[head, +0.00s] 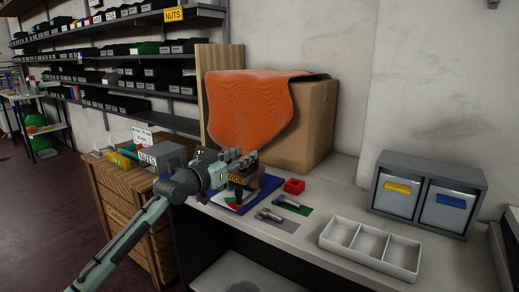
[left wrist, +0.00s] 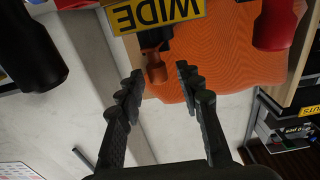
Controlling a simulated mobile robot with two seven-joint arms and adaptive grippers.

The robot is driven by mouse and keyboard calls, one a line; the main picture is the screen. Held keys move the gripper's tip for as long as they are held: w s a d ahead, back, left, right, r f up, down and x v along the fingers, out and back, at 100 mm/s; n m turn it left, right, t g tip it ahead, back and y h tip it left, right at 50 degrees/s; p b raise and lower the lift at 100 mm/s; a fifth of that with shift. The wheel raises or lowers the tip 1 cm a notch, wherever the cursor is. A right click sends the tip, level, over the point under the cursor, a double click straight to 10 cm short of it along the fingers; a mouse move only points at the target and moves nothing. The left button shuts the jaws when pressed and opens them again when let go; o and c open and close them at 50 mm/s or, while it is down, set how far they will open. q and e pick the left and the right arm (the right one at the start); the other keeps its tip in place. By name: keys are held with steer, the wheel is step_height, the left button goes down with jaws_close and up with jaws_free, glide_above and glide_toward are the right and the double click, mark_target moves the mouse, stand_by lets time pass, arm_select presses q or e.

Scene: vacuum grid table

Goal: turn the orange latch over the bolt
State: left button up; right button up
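My left gripper (head: 238,158) is over the work table, in front of a small fixture with a yellow WIDE label (head: 236,179). In the left wrist view the same gripper (left wrist: 158,78) is open, with nothing between its fingers. A small orange-brown piece (left wrist: 155,66), likely the orange latch, sticks out beside the yellow label (left wrist: 157,13), just beyond the fingertips and between them in the picture. I cannot tell whether a finger touches it. The bolt cannot be made out; my gripper and the label cover much of the fixture. My right gripper is not in view.
A cardboard box (head: 314,124) draped with orange cloth (head: 245,105) stands behind the fixture. A red block (head: 294,186) and small metal parts lie to the right. A white divided tray (head: 370,248) and a grey two-bin unit (head: 428,189) stand farther right.

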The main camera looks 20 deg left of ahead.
arm_select(q)
steer(key=x, duration=0.5)
steer(key=shift+w+d, duration=0.1)
jaws_close()
stand_by(0.3)
